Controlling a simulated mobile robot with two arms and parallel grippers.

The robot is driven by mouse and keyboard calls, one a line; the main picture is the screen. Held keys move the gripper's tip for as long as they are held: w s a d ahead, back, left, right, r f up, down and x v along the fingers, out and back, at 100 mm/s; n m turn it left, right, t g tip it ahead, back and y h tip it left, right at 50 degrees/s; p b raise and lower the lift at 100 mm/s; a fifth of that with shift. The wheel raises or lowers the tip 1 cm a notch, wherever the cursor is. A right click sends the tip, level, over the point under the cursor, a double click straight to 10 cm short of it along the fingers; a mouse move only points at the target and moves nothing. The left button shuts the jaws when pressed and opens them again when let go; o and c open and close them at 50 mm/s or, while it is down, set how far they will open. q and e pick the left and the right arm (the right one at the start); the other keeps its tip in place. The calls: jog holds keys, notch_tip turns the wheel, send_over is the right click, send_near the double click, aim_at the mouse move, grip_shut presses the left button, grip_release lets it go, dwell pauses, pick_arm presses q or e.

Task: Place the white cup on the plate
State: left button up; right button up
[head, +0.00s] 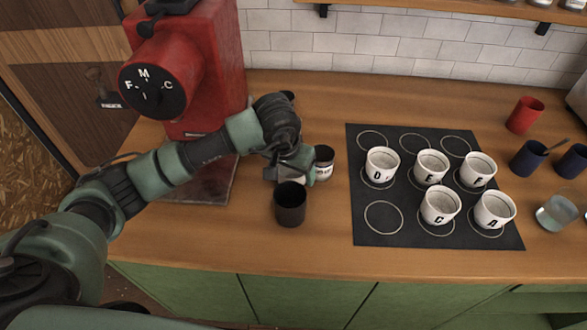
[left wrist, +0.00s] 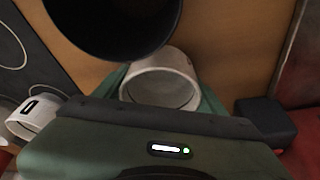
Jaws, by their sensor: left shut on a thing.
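My left gripper (head: 292,168) is shut on a white cup (left wrist: 160,82), low over the wooden counter. In the left wrist view the cup sits between the green fingers, its pale rim showing. I cannot pick out a plate for certain; a flat dark slab (head: 215,183) lies under the red machine (head: 205,75). Several other white lettered cups, such as the D cup (head: 382,164), stand on a black ringed mat (head: 365,238). My right gripper is not in view.
The black cup also shows close by in the left wrist view (left wrist: 115,25). A red cup (head: 524,115), blue cups (head: 528,158) and a glass (head: 556,212) stand at the right.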

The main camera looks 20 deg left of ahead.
pick_arm(q)
jog(key=shift+f+b, duration=0.15)
jog(key=shift+b, duration=0.15)
jog(key=o, duration=1.6)
